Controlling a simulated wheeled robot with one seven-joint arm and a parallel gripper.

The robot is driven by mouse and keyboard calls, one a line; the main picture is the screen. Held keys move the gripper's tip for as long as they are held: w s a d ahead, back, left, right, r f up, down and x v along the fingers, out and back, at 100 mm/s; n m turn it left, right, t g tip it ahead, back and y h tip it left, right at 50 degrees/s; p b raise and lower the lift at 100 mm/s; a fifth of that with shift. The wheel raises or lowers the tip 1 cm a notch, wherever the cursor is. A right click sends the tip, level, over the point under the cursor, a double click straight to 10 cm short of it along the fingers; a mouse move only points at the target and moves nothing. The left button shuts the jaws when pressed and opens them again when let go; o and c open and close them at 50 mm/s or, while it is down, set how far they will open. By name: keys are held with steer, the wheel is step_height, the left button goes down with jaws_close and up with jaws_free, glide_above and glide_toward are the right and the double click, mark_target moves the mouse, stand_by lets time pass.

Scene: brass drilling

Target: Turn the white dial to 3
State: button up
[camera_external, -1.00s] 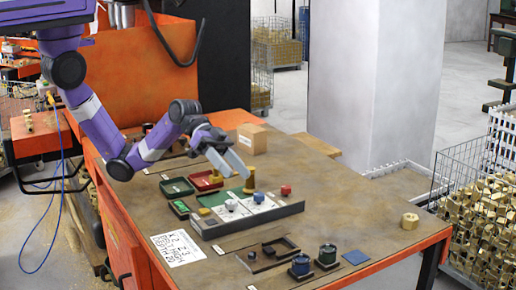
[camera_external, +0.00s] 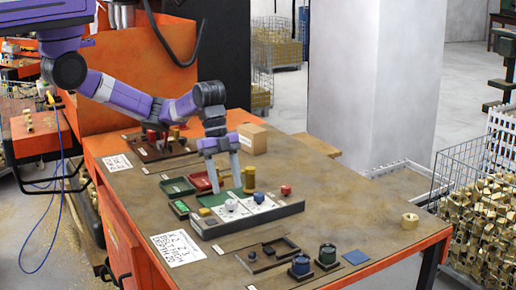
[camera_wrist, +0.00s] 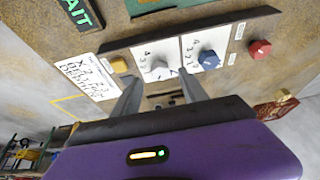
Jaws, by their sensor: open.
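The white dial (camera_external: 231,205) sits on a white marked plate on the grey control box (camera_external: 270,215). It also shows in the wrist view (camera_wrist: 158,69), where its setting is too small to read surely. My gripper (camera_external: 225,188) points down just above and behind the dial in the external view. In the wrist view my gripper (camera_wrist: 158,78) is open, its fingertips to either side of the white dial. It holds nothing, and I cannot tell whether either finger touches the dial.
A blue dial (camera_wrist: 208,59) sits close right of the white one, with a red knob (camera_wrist: 260,48) beyond. A yellow button (camera_wrist: 119,65) is at the left. A brass cylinder (camera_external: 249,180) stands behind the box. A handwritten sheet (camera_external: 178,248) lies in front. The table's right side is mostly clear.

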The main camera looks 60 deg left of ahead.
mark_target(230, 201)
steer(key=shift+x, duration=2.1)
steer(key=shift+c, duration=0.4)
jaws_close()
